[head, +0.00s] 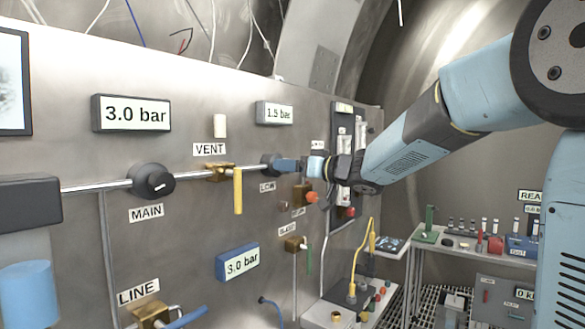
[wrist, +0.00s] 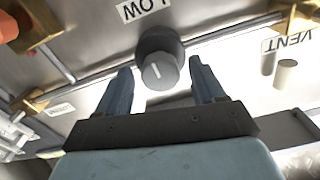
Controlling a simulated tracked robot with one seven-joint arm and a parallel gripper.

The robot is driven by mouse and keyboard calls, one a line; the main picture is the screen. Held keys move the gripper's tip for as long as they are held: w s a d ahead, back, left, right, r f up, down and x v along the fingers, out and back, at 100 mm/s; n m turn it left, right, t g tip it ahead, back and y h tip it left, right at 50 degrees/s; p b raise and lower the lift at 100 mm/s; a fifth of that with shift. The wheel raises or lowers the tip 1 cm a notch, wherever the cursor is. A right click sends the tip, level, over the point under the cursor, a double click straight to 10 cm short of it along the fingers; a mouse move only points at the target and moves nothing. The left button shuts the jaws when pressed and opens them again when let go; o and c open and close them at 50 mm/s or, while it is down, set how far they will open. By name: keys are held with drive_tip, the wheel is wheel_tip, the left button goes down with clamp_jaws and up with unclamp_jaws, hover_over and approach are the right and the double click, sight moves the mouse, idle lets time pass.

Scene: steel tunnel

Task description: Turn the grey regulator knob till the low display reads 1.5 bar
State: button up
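In the head view the knob (head: 268,161) is on the pipe, partly hidden by my gripper (head: 284,164). In the wrist view my gripper (wrist: 162,80) is open, its two blue fingers on either side of the knob with a visible gap at each side. The low display (head: 274,113) reads 1.5 bar.
The MAIN knob (head: 152,182) and its 3.0 bar display (head: 131,114) are to the left. A brass VENT valve with a yellow handle (head: 238,190) is close left of my gripper. A brass valve with an orange end (head: 304,194) is just below right. A blue-framed display (head: 237,262) reads 3.0 bar.

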drive_tip(key=c, duration=1)
drive_tip(key=shift+n, duration=0.3)
drive_tip(key=o, duration=1.1)
drive_tip(key=shift+c, duration=0.2)
drive_tip(key=shift+d, duration=0.1)
drive_tip(key=v, duration=1.3)
drive_tip(key=shift+s+d, duration=0.2)
drive_tip(key=shift+s, duration=0.05)
